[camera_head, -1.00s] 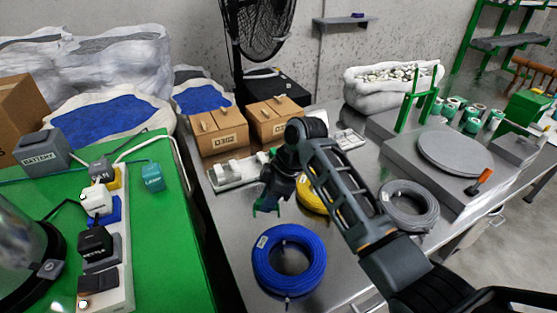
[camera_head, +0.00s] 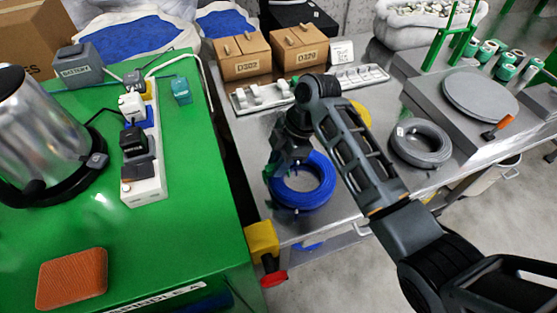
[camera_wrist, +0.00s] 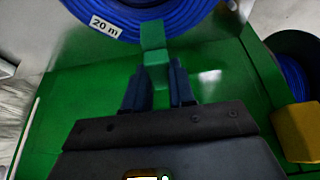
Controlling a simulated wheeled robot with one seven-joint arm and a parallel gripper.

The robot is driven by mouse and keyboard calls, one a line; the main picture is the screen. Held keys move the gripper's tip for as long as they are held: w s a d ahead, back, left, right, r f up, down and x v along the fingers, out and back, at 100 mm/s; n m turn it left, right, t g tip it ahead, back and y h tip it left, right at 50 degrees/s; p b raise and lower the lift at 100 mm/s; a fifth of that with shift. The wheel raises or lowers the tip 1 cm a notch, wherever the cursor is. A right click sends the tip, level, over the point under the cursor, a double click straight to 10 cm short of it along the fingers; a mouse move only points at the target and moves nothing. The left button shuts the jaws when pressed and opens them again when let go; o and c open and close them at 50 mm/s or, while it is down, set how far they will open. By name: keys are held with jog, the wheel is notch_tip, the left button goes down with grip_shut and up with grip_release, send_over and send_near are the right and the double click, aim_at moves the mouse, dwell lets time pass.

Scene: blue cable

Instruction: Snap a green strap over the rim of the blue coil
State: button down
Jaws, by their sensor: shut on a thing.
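The blue coil (camera_head: 318,195) lies flat on the steel table, its left part hidden by my arm. It also shows at the top of the wrist view (camera_wrist: 190,17), with a white "20 m" label. My gripper (camera_wrist: 157,78) is shut on a small green strap (camera_wrist: 153,38). The strap points at the coil, and its far end meets or overlaps the coil's near edge in the picture. I cannot tell whether it is clipped over the rim. In the head view my gripper (camera_head: 274,172) is at the coil's left side, and the strap is hard to make out.
A grey coil (camera_head: 420,143) lies to the right, and a yellow coil (camera_head: 360,114) is partly hidden behind my arm. The green table (camera_head: 190,235) stands close on the left. A yellow box (camera_head: 262,240) sits at the steel table's front left corner. Boxes (camera_head: 242,57) stand behind.

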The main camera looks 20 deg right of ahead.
aim_at(278, 180)
jog(key=shift+f, duration=0.55)
jog(key=shift+f, duration=0.25)
dwell(0.4)
jog(key=shift+f+b, duration=0.3)
jog(key=shift+f, duration=0.05)
jog(key=shift+f+b, duration=0.6)
jog(key=shift+f, duration=0.55)
dwell(0.9)
jog(key=c, duration=0.7)
grip_release()
jog(key=shift+r, duration=0.1)
jog(key=shift+r+p, duration=3.15)
jog(key=shift+r, duration=0.3)
